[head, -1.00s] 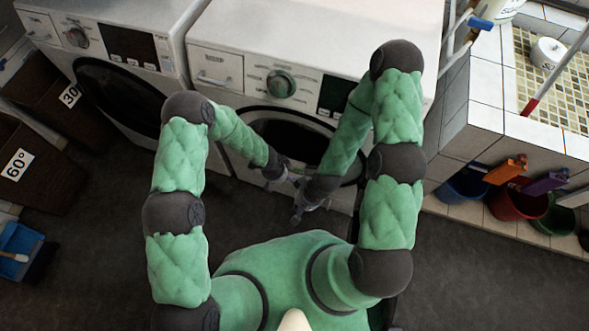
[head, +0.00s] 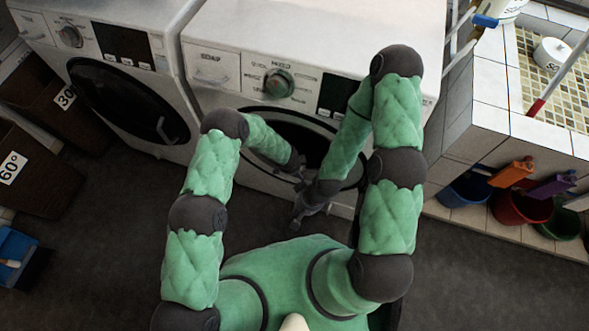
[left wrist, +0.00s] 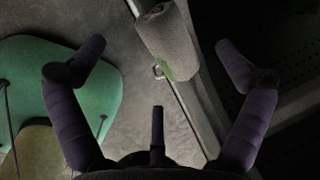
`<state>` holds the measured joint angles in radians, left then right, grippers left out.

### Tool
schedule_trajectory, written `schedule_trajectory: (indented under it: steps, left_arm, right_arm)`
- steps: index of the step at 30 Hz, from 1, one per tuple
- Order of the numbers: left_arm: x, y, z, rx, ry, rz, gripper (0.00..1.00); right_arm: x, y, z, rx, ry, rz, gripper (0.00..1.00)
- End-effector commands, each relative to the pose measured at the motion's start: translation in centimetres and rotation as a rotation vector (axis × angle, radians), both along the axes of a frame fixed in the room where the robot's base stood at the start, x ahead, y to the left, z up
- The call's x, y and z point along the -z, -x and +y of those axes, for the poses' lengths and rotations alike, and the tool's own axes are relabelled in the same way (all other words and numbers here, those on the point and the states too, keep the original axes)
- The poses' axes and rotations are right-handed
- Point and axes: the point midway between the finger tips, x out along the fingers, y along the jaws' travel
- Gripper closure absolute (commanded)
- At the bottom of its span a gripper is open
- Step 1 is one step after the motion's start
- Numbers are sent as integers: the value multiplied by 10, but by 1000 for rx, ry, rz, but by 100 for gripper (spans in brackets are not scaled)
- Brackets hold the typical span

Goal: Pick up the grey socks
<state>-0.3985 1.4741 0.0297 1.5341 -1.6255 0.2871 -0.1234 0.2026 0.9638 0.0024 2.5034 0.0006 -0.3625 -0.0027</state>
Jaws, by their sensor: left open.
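A rolled grey bundle, apparently the grey socks (left wrist: 166,38), shows at the top of the left wrist view with a small green patch at its lower end. My left gripper (left wrist: 160,58) is open, its fingers wide apart on either side of the bundle in the picture; none visibly touches it. In the head view my left gripper (head: 301,181) is small and partly hidden before the right washer's round opening (head: 285,120). My right gripper (head: 299,214) hangs just below it, too dark and small to read. I cannot make out the socks in the head view.
The right washer (head: 230,105) stands directly ahead, the left washer (head: 110,50) beside it. Brown baskets (head: 50,100) are at the left.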

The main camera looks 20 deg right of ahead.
Motion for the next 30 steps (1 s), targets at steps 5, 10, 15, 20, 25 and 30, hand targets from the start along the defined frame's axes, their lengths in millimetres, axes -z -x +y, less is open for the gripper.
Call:
schedule_trajectory:
  steps: [5, 10, 15, 20, 25, 30]
  left_arm:
    - [24, -4, -8, 0, 0, 2, 0]
    - [41, -8, -11, -1, 1, 1, 0]
    - [46, -9, -12, 0, 0, 2, 0]
    - [45, -9, -12, 0, 0, 2, 0]
    - [45, -9, -11, 0, 0, 2, 42]
    - [46, -9, -11, 0, 0, 2, 59]
  right_arm:
    - [14, 0, 0, 0, 0, 0, 100]
    - [23, 0, 0, 0, 0, 0, 100]
    - [24, 0, 0, 0, 0, 0, 100]
    - [23, 0, 0, 0, 0, 0, 100]
    - [23, 0, 0, 0, 0, 0, 100]
    - [23, 0, 0, 0, 0, 0, 100]
